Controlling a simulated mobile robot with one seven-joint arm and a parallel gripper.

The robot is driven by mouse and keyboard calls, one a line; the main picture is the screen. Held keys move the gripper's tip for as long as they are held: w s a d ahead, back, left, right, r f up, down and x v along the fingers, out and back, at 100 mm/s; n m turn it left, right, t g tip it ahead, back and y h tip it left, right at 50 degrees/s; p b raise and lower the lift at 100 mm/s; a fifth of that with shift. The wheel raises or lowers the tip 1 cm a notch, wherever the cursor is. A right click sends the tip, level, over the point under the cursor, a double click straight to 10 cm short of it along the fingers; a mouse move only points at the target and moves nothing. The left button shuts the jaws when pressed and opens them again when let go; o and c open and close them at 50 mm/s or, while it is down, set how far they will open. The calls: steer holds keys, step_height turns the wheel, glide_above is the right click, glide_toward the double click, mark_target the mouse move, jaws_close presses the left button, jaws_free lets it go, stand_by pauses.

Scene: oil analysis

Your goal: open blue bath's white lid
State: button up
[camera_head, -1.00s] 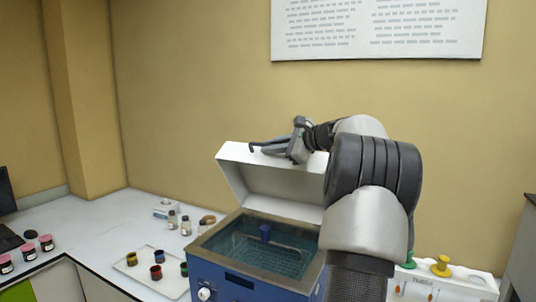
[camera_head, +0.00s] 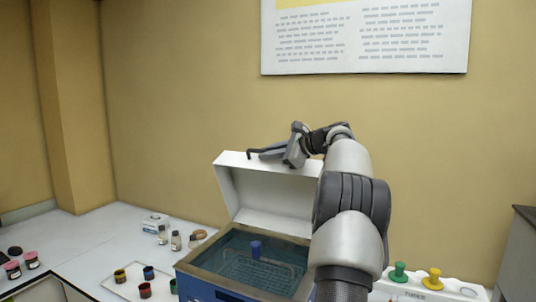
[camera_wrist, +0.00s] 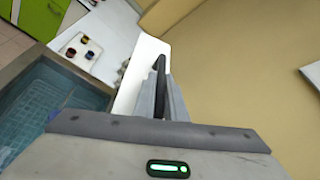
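The blue bath (camera_head: 205,288) stands on the counter with its white lid (camera_head: 270,192) raised, hinged up at the back and standing steeply above the basin. My gripper (camera_head: 262,152) is at the top edge of the lid, its dark fingers pointing left along that edge. In the wrist view, the fingers (camera_wrist: 158,75) look close together beside the white lid (camera_wrist: 143,65); whether anything is between them is unclear. The open basin shows water, a wire basket and a blue piece (camera_head: 256,249) inside.
A white tray (camera_head: 112,283) with several small coloured cups lies left of the bath, with small bottles (camera_head: 176,241) behind it. The wall is close behind the lid.

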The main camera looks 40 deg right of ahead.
steer(key=shift+o, duration=0.7)
steer(key=shift+s, duration=0.2)
steer(key=b+v, duration=0.2)
steer(key=v, duration=1.5)
